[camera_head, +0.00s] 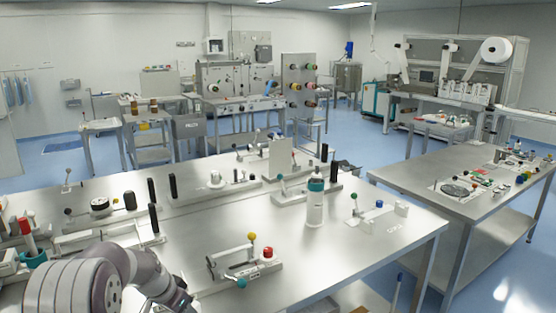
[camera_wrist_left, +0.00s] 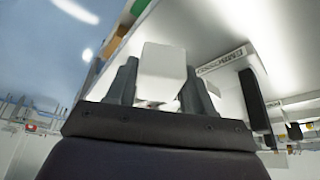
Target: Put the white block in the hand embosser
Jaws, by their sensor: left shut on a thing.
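My left gripper (camera_wrist_left: 160,92) is shut on a white block (camera_wrist_left: 162,68), which sits between the two dark fingers in the left wrist view. Beyond it, to the right, is a label (camera_wrist_left: 224,60) with lettering that seems to begin "EMBOSS", near an upright black handle (camera_wrist_left: 256,100). In the head view, my left arm (camera_head: 120,280) comes in at the bottom left over the steel table; its fingers and the block are hidden or out of frame. Several bench devices there have black upright handles, such as one (camera_head: 153,218); I cannot tell which is the hand embosser. My right gripper does not show.
A second steel table (camera_head: 430,165) stands at the right.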

